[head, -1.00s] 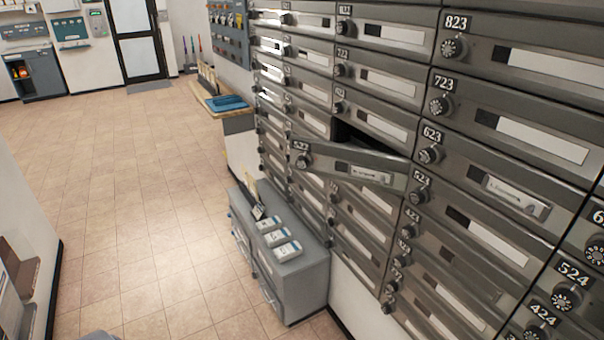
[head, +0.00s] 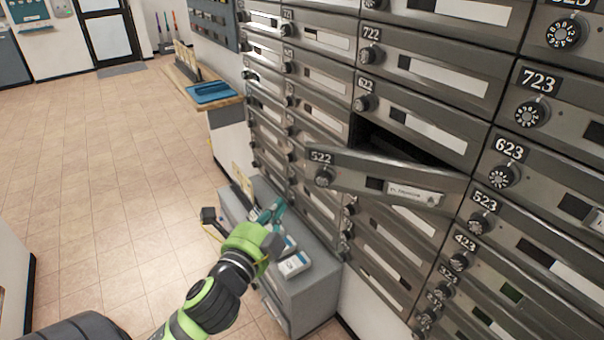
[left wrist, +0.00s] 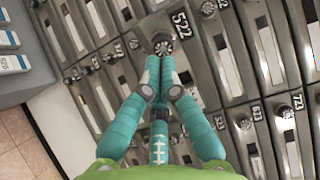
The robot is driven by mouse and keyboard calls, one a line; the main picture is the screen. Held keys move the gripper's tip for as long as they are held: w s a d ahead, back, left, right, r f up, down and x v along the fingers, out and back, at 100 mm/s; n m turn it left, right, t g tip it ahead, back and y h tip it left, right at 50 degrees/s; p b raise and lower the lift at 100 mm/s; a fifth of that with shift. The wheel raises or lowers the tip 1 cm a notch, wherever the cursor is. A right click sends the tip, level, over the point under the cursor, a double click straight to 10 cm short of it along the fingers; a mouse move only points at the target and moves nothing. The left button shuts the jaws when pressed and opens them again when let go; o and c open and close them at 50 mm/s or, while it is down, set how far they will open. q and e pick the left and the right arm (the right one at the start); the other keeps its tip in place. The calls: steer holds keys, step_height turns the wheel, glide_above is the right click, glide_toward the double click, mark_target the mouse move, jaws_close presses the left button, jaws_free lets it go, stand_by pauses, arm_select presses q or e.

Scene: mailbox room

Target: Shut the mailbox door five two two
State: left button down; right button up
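The mailbox door 522 (head: 352,168) is a grey metal door with a black knob and a name label. It stands ajar, its left end out from the wall of boxes, with a dark opening (head: 400,147) above it. My left gripper (head: 274,213) is in front of the boxes, lower and left of the door, with teal fingers close together and nothing seen between them. In the left wrist view the fingertips (left wrist: 160,62) point toward the 522 knob (left wrist: 163,47); contact cannot be told. My right gripper is not in view.
The surrounding mailbox doors, such as 622 (head: 420,124) and 523 (head: 530,250), look shut. A grey cabinet (head: 318,285) with white boxes on top stands below my left gripper. A wooden shelf with a blue tray (head: 213,93) is further back. The tiled floor (head: 110,180) at left is clear.

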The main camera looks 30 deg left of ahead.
mark_target(306, 162)
arm_select(q)
steer(key=p+x, duration=0.2)
steer(key=x, duration=0.4)
steer(key=p+x, duration=0.2)
steer(key=x, duration=0.4)
steer(key=shift+w+a+r, duration=0.2)
steer(key=shift+w+r, duration=0.05)
steer(key=shift+w, duration=0.1)
steer(key=shift+w+a+f, duration=0.1)
steer(key=shift+w+a, duration=0.05)
steer(key=shift+w, duration=0.5)
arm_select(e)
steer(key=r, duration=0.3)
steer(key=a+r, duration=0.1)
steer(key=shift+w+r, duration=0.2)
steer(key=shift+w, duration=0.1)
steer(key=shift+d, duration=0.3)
